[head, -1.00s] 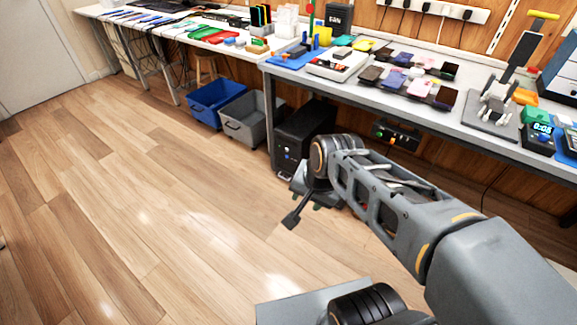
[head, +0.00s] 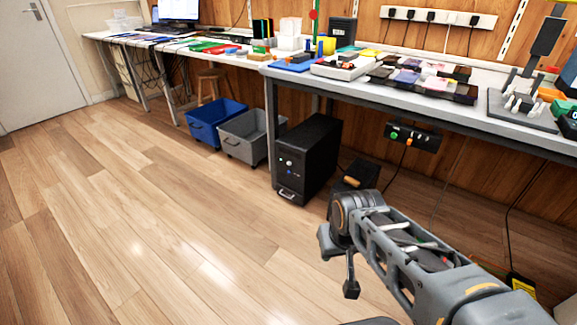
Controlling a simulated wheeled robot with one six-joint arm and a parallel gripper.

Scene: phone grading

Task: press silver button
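A black computer tower (head: 312,158) stands on the floor under the near bench. Its front panel carries a few small round buttons or lights (head: 289,162), one pale or silvery and one bluish; they are too small to tell apart surely. My gripper (head: 344,272) hangs at the end of my arm, in front and to the right of the tower in the picture, apart from it and over the wooden floor. I see it from the side, and whether its fingers are open or shut is unclear. I see nothing held in it.
A blue bin (head: 213,122) and a grey bin (head: 247,138) stand left of the tower. A black box with a green button (head: 410,137) hangs under the bench edge. Phones and trays lie on the bench (head: 350,83). The floor at the left is clear.

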